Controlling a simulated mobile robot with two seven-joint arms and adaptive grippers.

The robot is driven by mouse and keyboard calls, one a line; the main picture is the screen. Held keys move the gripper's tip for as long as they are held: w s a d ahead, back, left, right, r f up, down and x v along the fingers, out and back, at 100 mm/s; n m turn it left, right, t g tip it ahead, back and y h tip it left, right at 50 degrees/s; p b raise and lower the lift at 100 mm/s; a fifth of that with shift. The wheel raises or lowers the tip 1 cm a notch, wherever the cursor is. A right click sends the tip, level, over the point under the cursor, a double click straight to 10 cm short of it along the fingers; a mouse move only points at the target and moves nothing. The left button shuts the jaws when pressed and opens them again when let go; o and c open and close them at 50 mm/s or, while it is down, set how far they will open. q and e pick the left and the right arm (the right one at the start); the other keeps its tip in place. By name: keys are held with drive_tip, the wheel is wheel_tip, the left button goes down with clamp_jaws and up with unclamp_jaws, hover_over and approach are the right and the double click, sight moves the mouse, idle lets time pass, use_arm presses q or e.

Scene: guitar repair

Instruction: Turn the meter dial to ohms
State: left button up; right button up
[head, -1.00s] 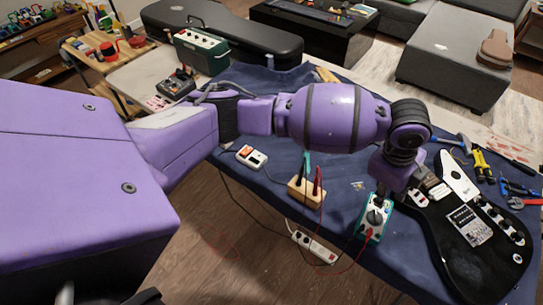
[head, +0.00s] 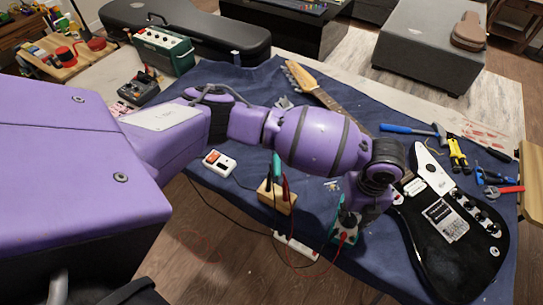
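The teal meter (head: 346,236) is on the blue cloth near the front edge of the table, left of the black guitar body. A red lead is plugged into its front. My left arm reaches across, and its gripper (head: 349,214) points down at the meter's dial area. The dark fingers are at the top of the meter, and the wrist hides most of its face. I cannot read the dial's setting or tell whether the fingers are closed on it. My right gripper is not in view.
A wooden block (head: 277,196) with leads and a white box (head: 219,163) lie left of the meter. A power strip (head: 296,246) is at the front edge. The black guitar (head: 455,240) lies close on the right. Pliers (head: 457,155) and a hammer (head: 412,130) lie beyond.

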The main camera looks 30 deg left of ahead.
use_arm(q)
drive_tip(key=shift+f, duration=0.2)
drive_tip(key=shift+c, duration=0.3)
drive_tip(key=shift+w, duration=0.1)
clamp_jaws()
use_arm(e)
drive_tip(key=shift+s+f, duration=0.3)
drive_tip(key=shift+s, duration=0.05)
